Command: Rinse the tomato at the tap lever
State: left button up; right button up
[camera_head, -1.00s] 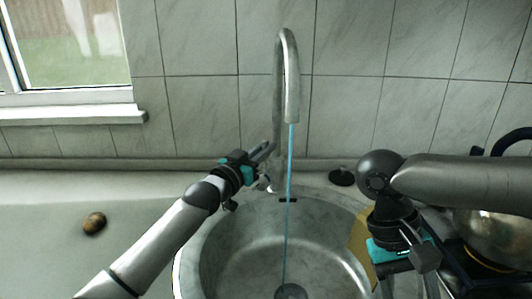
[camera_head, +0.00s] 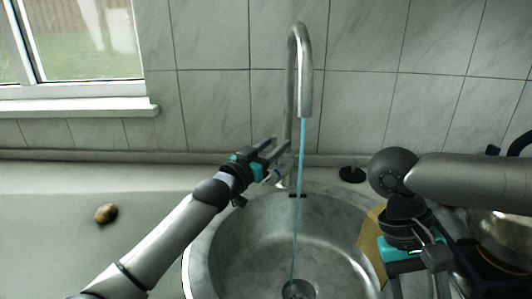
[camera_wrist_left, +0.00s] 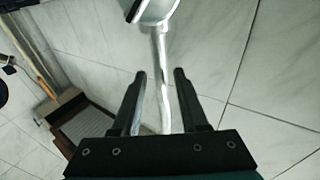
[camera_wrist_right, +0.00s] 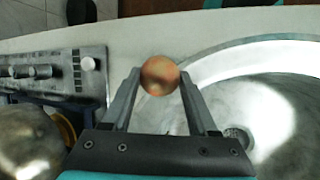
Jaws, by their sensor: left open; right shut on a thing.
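The tap (camera_head: 304,90) stands at the back of the sink (camera_head: 225,245), and a thin blue stream of water (camera_head: 298,200) falls from its spout toward the drain. The tap lever (camera_head: 275,176) is low beside the tap's base. My left gripper (camera_head: 272,150) is open, close to the tap just above the lever. In the left wrist view the metal tap (camera_wrist_left: 160,60) shows between and beyond its fingers. My right gripper (camera_wrist_right: 160,88) is shut on the reddish-orange tomato (camera_wrist_right: 160,75), over the sink's rim. The tomato is hidden in the head view.
A small brown round object (camera_head: 106,214) lies on the counter at left. A black round piece (camera_head: 352,174) sits behind the sink. A metal pot (camera_head: 505,235) stands at right, with a knobbed panel (camera_wrist_right: 50,75) beyond it in the right wrist view. The sink bowl is empty.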

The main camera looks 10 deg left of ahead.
pick_arm(q)
jog(key=p+v, duration=0.3)
jog(key=v, duration=0.9)
pick_arm(e)
notch_tip(320, 180, up, 3)
jog(key=shift+r, duration=0.1)
pick_arm(q)
jog(key=shift+w, duration=0.15)
